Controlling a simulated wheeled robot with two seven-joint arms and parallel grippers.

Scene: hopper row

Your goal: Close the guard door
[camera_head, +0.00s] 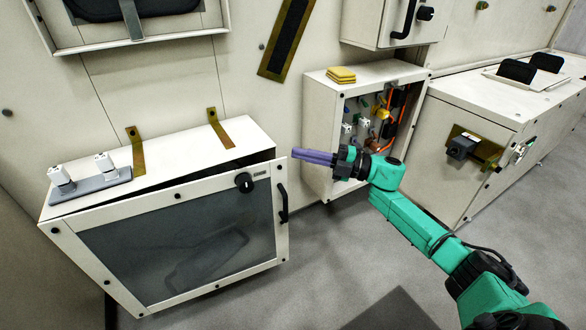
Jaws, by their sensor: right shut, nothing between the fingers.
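The guard door (185,243) has a cream frame around a dark see-through window. It stands ajar on the front of a low cream cabinet (170,158) at the left. A dark gap shows along its top, wider toward the right. A black handle (283,203) is on its right edge and a round black knob (244,182) is near its top right corner. My right gripper (297,156), with purple fingers, is shut and empty. Its tips are just right of the door's top right corner; I cannot tell whether they touch it. My left gripper is not in view.
An open box (316,125) with coloured fittings and orange cables stands behind my right gripper, a yellow stack (341,75) on top. A grey bracket with two white cylinders (90,180) lies on the cabinet.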

